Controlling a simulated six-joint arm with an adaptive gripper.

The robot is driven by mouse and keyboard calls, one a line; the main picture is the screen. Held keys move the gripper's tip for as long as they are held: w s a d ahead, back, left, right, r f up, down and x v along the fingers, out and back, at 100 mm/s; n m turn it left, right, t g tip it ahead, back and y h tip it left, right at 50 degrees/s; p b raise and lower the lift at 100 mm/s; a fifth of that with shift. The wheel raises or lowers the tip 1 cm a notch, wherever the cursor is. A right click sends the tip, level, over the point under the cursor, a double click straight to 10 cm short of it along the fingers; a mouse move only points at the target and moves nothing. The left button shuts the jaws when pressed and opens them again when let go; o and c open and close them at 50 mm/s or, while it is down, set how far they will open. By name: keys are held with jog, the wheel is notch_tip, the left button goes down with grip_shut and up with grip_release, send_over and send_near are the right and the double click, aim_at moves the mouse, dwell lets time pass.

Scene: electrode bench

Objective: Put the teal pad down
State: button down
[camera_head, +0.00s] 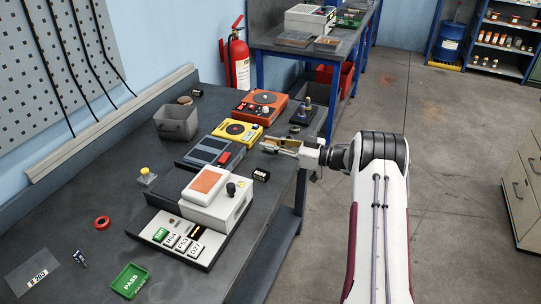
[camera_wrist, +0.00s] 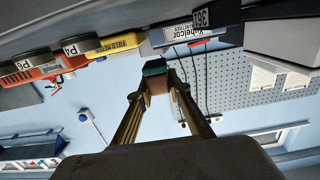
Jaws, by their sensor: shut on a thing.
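My gripper (camera_head: 270,147) is at the right edge of the bench (camera_head: 110,185) in the head view, its fingers pointing left, just right of the yellow meter. In the wrist view, which is turned upside down, my gripper (camera_wrist: 156,78) is shut on the teal pad (camera_wrist: 154,67), a small dark teal block between the fingertips. I cannot make the pad out in the head view. The pad appears to be held clear of the bench top.
A yellow meter (camera_head: 237,132), an orange unit (camera_head: 261,103), a grey-blue unit (camera_head: 213,150) and a white instrument (camera_head: 217,207) line the bench. A grey bin (camera_head: 177,125), red ring (camera_head: 102,222) and green PASS tray (camera_head: 130,281) stand left. Bare bench lies at centre left.

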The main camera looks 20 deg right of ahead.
aim_at(270, 164)
jog(key=shift+f, duration=2.25)
jog(key=shift+f, duration=0.25)
jog(key=c, duration=1.9)
grip_release()
jog(key=shift+r, duration=0.1)
jog(key=shift+v, duration=3.95)
jog(key=shift+w+r, duration=0.1)
jog(key=shift+r, duration=0.15)
